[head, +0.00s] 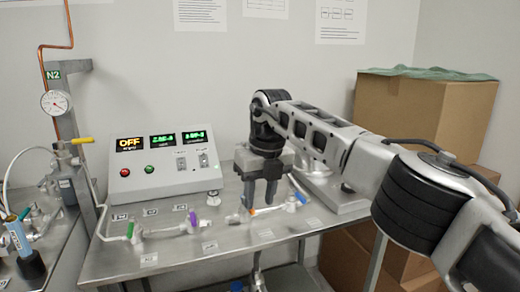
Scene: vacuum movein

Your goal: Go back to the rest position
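My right arm reaches in from the right across the steel table (190,262). My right gripper (260,197) points down above the glass tubing. Its two dark fingers stand apart with a gap between them, and I see nothing held in it. An orange valve handle (252,212) shows just below the fingertips; whether they touch it I cannot tell. My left gripper is not in view.
A control box (165,163) with an OFF display stands at the back of the table. Glass tubing with a green handle (130,230) and a purple handle (193,219) lies in front. A gauge (56,103) is at left, cardboard boxes (425,115) at right.

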